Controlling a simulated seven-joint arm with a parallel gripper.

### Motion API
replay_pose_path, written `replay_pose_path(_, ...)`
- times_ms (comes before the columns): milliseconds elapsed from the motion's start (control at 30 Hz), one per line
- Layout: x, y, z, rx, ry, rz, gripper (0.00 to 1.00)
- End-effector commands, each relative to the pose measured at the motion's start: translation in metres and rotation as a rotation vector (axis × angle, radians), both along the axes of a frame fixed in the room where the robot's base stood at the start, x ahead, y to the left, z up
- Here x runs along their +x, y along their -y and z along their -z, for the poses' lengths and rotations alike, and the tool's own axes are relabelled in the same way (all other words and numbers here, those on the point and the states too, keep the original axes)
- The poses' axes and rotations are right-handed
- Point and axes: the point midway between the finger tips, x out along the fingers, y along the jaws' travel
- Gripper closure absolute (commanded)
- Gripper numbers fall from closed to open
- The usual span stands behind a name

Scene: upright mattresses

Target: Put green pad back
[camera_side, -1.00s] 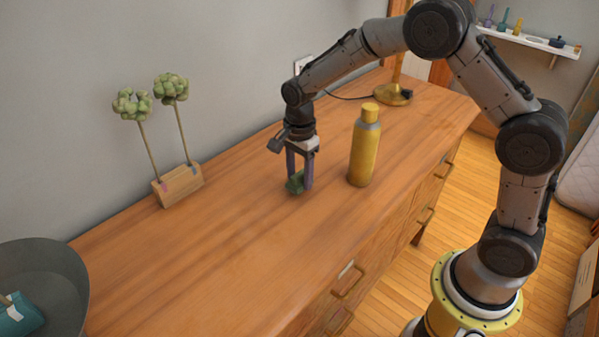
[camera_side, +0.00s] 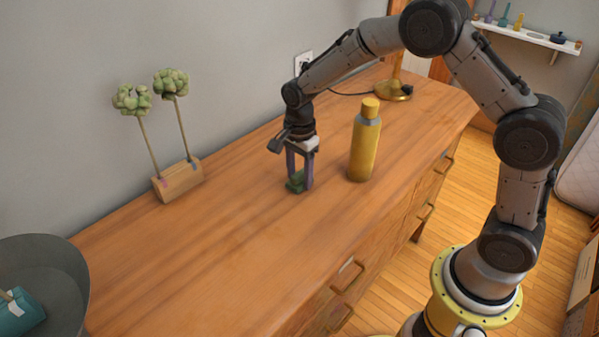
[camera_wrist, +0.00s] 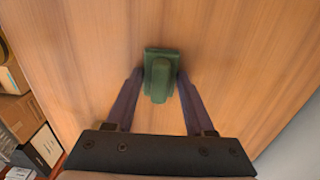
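The green pad (camera_side: 296,184) is a small dark green block near the middle of the wooden dresser top, left of the yellow bottle. In the wrist view the green pad (camera_wrist: 150,53) shows a flat rectangular base with a narrower raised grip on it. My gripper (camera_side: 300,184) points down at the pad, with one finger on each side of it. In the wrist view the fingers (camera_wrist: 160,78) stand apart, with a gap visible beside the raised grip. Whether the fingertips touch the base is hard to tell.
A yellow bottle (camera_side: 364,145) stands close right of my gripper. A wooden block (camera_side: 178,181) with two stemmed green clusters stands left by the wall. A grey bowl (camera_side: 70,275) with a teal item (camera_side: 18,314) is at lower left. A brass lamp base (camera_side: 393,91) is behind. The front-left dresser top is clear.

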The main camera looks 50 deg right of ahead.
Motion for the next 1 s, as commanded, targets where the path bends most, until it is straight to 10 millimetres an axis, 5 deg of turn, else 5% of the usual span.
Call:
replay_pose_path(200,0.0,0.0,0.0,0.0,0.0,0.0,0.11)
replay_pose_path(567,0.0,0.0,-0.005,0.0,0.002,0.0,0.11)
replay_pose_path(1000,0.001,0.0,-0.087,0.0,0.005,0.0,0.11)
